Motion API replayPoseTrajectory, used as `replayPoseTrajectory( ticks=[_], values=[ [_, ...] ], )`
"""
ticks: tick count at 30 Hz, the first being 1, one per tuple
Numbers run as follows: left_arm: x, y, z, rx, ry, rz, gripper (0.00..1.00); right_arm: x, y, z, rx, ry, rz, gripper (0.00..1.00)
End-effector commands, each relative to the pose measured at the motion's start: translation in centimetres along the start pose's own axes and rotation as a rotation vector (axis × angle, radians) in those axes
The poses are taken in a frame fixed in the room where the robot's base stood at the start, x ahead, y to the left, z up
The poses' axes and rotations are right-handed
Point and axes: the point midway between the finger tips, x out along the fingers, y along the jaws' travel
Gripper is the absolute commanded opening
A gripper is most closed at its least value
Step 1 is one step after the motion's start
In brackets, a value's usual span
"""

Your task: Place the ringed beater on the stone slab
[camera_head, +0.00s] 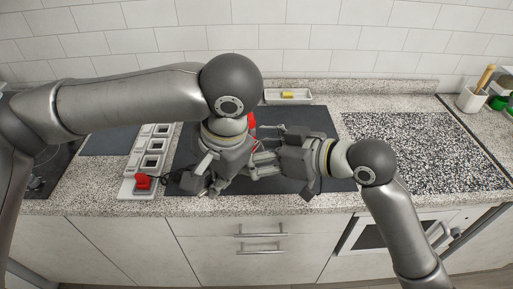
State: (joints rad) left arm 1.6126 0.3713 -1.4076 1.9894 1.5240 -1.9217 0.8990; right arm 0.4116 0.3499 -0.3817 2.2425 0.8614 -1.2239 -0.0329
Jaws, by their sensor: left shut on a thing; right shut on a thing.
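My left gripper (226,165) and my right gripper (270,158) are close together over a dark flat slab (315,122) in the middle of the counter. Both are shut, with a red piece (252,122) showing between and just behind them. It may be part of the ringed beater, but its full shape and any ring are hidden by the grippers. A speckled black-and-white stone slab (420,150) lies to the right, with nothing on it.
A white tray with square compartments (140,163) stands at left, with a red item (143,182) at its front end. A small white dish (288,96) holds a yellow block at the back. A white cup (470,100) stands at the back right.

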Motion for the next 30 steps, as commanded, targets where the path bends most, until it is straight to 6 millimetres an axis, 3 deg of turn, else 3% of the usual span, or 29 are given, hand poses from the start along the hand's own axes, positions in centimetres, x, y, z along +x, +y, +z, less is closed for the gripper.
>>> replayPoseTrajectory(
  ticks=[1, 3, 6, 17, 22, 30],
  values=[
    [-0.3, 0.6, -0.1, 0.015, 0.012, 0.013, 0.11, 0.2, -0.1, 0.1, 0.002, -0.003, -0.002, 0.52],
    [-0.3, 0.6, -0.1, 0.015, 0.012, 0.012, 0.20, 0.2, -0.1, 0.1, 0.002, -0.003, -0.002, 0.38],
    [-0.2, 0.5, -0.1, 0.013, 0.010, 0.011, 0.33, 0.2, -0.1, 0.1, 0.002, -0.002, -0.002, 0.38],
    [-0.4, 0.3, -0.1, 0.008, 0.008, 0.007, 0.33, 0.1, -0.1, 0.1, 0.001, -0.001, -0.002, 0.38],
    [-2.6, 0.3, -0.2, 0.008, 0.010, 0.006, 0.33, 0.1, -0.1, 0.0, 0.001, -0.001, -0.002, 0.38],
    [-8.5, 0.2, -0.1, 0.007, 0.011, 0.004, 0.33, 0.1, -0.1, 0.1, 0.001, -0.001, -0.002, 0.38]
  ],
)
